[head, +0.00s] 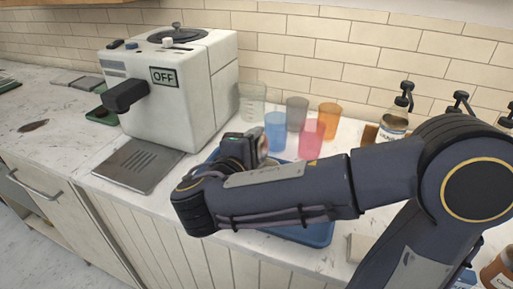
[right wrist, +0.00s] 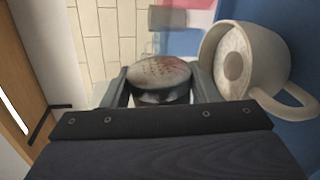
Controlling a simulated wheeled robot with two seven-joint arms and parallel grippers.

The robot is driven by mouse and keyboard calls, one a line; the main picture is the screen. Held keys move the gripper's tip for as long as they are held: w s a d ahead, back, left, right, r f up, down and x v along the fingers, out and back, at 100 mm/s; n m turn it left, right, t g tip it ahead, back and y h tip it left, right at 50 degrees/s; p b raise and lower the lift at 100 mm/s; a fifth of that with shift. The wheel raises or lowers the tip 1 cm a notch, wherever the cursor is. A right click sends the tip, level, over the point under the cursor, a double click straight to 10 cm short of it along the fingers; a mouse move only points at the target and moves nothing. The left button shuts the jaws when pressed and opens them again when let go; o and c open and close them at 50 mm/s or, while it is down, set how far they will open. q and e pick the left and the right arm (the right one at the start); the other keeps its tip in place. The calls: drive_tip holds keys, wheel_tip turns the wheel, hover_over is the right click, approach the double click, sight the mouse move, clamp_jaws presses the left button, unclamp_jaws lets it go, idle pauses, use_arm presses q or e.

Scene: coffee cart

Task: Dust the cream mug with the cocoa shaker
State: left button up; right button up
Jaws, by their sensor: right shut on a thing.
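My right gripper (head: 250,147) is over the blue tray (head: 318,234), and my forearm hides most of what lies below it. In the right wrist view, this gripper (right wrist: 162,88) is shut on the cocoa shaker (right wrist: 160,75), a dark round container whose perforated lid is speckled brown. The shaker looks tipped on its side compared with the mug. The cream mug (right wrist: 285,50) stands on the blue tray, with its pale drink and brown centre showing. The mug is close to the gripper and appears apart from the shaker. My left gripper is out of view.
A white coffee machine (head: 183,85) marked OFF stands left of the tray. Blue (head: 275,131), pink (head: 311,138), orange (head: 330,119) and grey (head: 297,112) cups stand behind the gripper. A pump bottle (head: 395,125) is to the right.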

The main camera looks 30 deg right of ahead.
idle(0.4)
wheel_tip(320, 180, up, 2)
drive_tip(key=shift+r+p, duration=0.1)
drive_tip(key=shift+p, duration=0.95)
wheel_tip(320, 180, down, 3)
drive_tip(key=shift+r+b, duration=0.2)
drive_tip(key=shift+b, duration=1.05)
drive_tip(key=shift+r, duration=0.1)
drive_tip(key=shift+r+p, duration=0.2)
drive_tip(key=shift+p, duration=0.35)
drive_tip(key=shift+r+n+p, duration=0.1)
drive_tip(key=shift+n+p, duration=0.25)
drive_tip(key=shift+n, duration=0.15)
drive_tip(key=shift+r+n+h+p, duration=0.2)
drive_tip(key=shift+n+h+p, duration=0.15)
drive_tip(key=shift+p, duration=0.35)
drive_tip(key=shift+r+n+p, duration=0.15)
drive_tip(key=shift+n+p, duration=0.2)
drive_tip(key=shift+p, duration=0.2)
drive_tip(key=shift+r+n+p, duration=0.25)
drive_tip(key=shift+n+p, duration=0.15)
drive_tip(key=shift+p, duration=0.35)
